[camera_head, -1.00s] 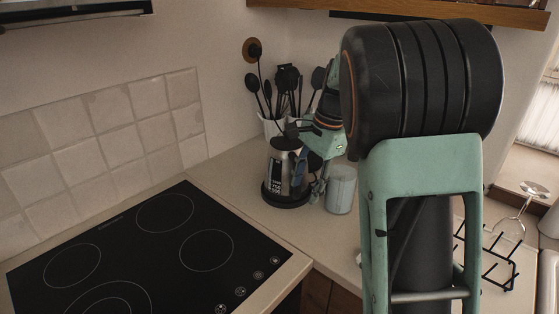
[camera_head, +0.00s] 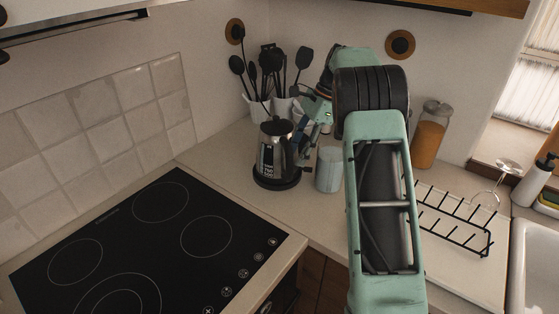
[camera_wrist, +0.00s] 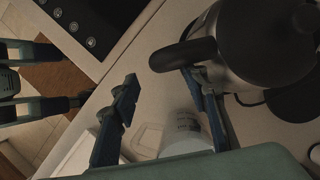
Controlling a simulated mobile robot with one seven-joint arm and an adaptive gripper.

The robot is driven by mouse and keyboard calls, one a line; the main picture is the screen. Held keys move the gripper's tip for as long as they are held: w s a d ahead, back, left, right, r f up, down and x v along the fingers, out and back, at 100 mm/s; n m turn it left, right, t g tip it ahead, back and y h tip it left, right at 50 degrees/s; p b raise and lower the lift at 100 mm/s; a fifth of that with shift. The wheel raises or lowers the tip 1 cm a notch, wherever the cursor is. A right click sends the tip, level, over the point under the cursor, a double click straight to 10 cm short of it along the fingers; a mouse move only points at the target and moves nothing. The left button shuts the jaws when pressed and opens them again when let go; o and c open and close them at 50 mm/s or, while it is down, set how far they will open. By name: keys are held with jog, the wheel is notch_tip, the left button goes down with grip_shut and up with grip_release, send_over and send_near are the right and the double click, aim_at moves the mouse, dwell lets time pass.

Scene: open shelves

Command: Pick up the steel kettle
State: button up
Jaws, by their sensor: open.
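The steel kettle (camera_head: 273,151) stands upright on its black base (camera_head: 277,183) in the corner of the counter. It has a shiny body, a black lid and a black handle. My gripper (camera_head: 309,137) is just right of it, by the handle side. In the wrist view the kettle (camera_wrist: 262,62) fills the upper right, and its black handle (camera_wrist: 182,53) points toward my open gripper (camera_wrist: 163,84). One finger is close to the handle's underside; I cannot tell whether they touch. The other finger is apart from it, to the left. Nothing is held.
A pale cup (camera_head: 329,170) stands right of the kettle. White utensil holders (camera_head: 259,110) with black utensils are behind it. A black cooktop (camera_head: 150,245) lies at left. A wire rack (camera_head: 450,222), a glass jar (camera_head: 430,133) and a sink (camera_head: 535,265) are at right.

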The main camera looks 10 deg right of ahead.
aim_at(287, 173)
jog(key=x, duration=0.6)
jog(key=shift+a+f, duration=0.15)
jog(key=shift+f, duration=0.25)
grip_shut()
